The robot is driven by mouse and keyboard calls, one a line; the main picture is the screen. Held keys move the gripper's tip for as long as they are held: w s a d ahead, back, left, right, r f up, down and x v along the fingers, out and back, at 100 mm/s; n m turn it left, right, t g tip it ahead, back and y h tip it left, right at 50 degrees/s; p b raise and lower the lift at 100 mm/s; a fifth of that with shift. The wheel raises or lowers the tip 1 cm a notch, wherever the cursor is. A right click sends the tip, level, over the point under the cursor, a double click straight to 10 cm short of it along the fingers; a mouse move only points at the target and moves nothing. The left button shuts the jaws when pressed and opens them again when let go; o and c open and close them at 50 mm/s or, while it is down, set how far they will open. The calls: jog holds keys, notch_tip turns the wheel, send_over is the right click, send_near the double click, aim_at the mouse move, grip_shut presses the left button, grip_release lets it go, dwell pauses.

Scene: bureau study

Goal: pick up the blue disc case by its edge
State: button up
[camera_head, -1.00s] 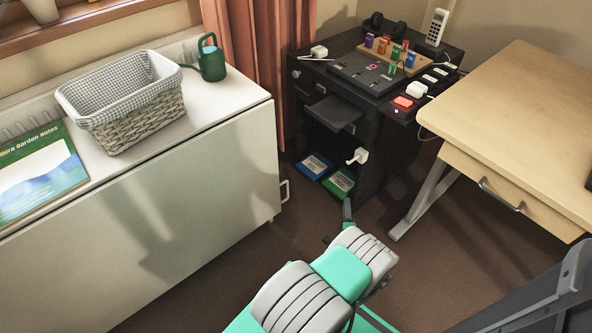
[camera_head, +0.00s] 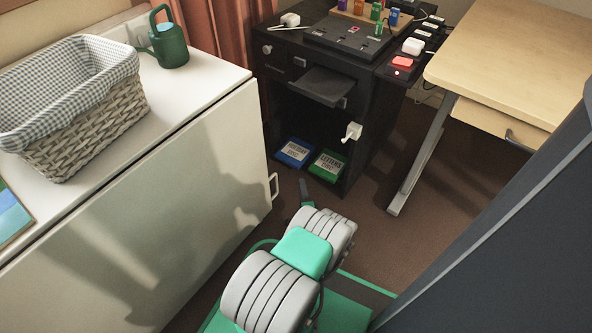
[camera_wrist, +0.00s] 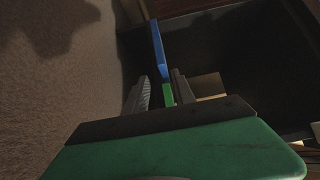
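The blue disc case (camera_head: 295,152) lies on the low floor of the black cabinet, with a white label facing up. A green disc case (camera_head: 328,165) lies to its right. My gripper (camera_head: 305,190) is in front of the cabinet, short of both cases; its fingers are mostly hidden by my arm. In the wrist view my gripper (camera_wrist: 160,88) is open, with a gap between its two fingers. The blue case (camera_wrist: 158,48) shows there edge-on beyond the fingertips. The green case (camera_wrist: 168,95) shows between the fingers in the picture; I see no grip on it.
The black cabinet (camera_head: 374,133) has a pulled-out shelf (camera_head: 322,87) above the cases and a white plug (camera_head: 352,131) at its right side. A white cabinet (camera_head: 200,190) stands left, a wooden desk (camera_head: 510,60) right.

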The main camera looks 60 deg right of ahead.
aim_at(299, 168)
jog(key=b+x, duration=0.1)
jog(key=x, duration=0.8)
jog(key=shift+s+d+r+b, duration=0.1)
jog(key=shift+d+r+b, duration=0.1)
jog(key=shift+b, duration=0.1)
grip_shut()
dwell(0.7)
